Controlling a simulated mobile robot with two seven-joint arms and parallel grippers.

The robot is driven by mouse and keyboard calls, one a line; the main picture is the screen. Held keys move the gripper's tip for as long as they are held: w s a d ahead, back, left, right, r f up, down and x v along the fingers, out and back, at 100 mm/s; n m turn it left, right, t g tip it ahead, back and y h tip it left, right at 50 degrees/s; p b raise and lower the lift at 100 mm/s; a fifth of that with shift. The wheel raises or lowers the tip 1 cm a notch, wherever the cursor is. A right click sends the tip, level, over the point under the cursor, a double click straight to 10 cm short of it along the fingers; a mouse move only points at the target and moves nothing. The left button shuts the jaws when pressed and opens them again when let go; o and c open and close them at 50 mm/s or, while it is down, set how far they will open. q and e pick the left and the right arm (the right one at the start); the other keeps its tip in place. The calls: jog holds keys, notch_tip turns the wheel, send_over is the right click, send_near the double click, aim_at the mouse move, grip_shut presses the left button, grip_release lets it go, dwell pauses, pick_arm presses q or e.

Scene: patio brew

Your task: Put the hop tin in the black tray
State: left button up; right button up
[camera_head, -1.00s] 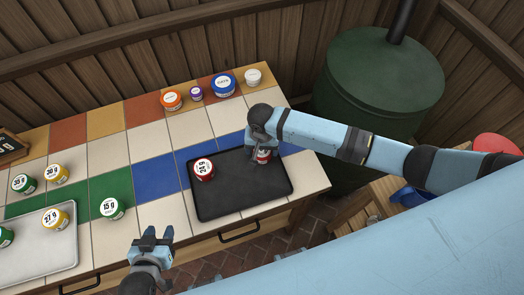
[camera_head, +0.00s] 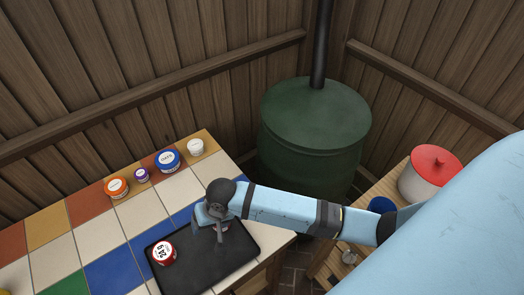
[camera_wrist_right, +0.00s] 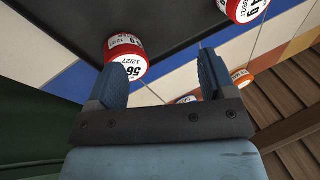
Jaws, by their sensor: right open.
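The black tray (camera_head: 207,272) lies on the tiled counter, and part of it shows in the right wrist view (camera_wrist_right: 180,22). A red tin with a white lid marked 56 (camera_wrist_right: 126,58) stands on the tray near its edge, by the tip of one finger of my right gripper (camera_wrist_right: 163,72). The gripper is open and low over the tray; in the head view (camera_head: 218,234) it mostly hides this tin. A second red tin marked 24 g (camera_head: 164,253) stands apart on the tray. No label plainly reads hop. My left gripper is out of view.
An orange tin (camera_head: 117,187), a purple tin (camera_head: 141,174), a blue tin (camera_head: 168,160) and a white tin (camera_head: 196,147) line the counter's back. A green barrel (camera_head: 315,130) stands behind. A red-lidded pot (camera_head: 428,175) and blue cup (camera_head: 381,205) are at right.

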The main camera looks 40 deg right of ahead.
jog(key=s, duration=0.1)
jog(key=s+f+t+y, duration=0.1)
jog(key=s+f+n+t, duration=0.1)
jog(key=shift+s+a+y, duration=0.25)
jog(key=shift+a+y, duration=0.05)
jog(key=s+d+t, duration=0.1)
jog(key=s+d+f+n+t, duration=0.1)
jog(key=s, duration=0.1)
jog(key=shift+t, duration=0.3)
jog(key=s+d+n+t+h, duration=0.1)
jog(key=s+d+n+t, duration=0.2)
jog(key=s+d, duration=0.4)
jog(key=shift+s+d+r+t, duration=0.2)
jog(key=shift+d+t, duration=0.1)
jog(key=shift+t, duration=0.3)
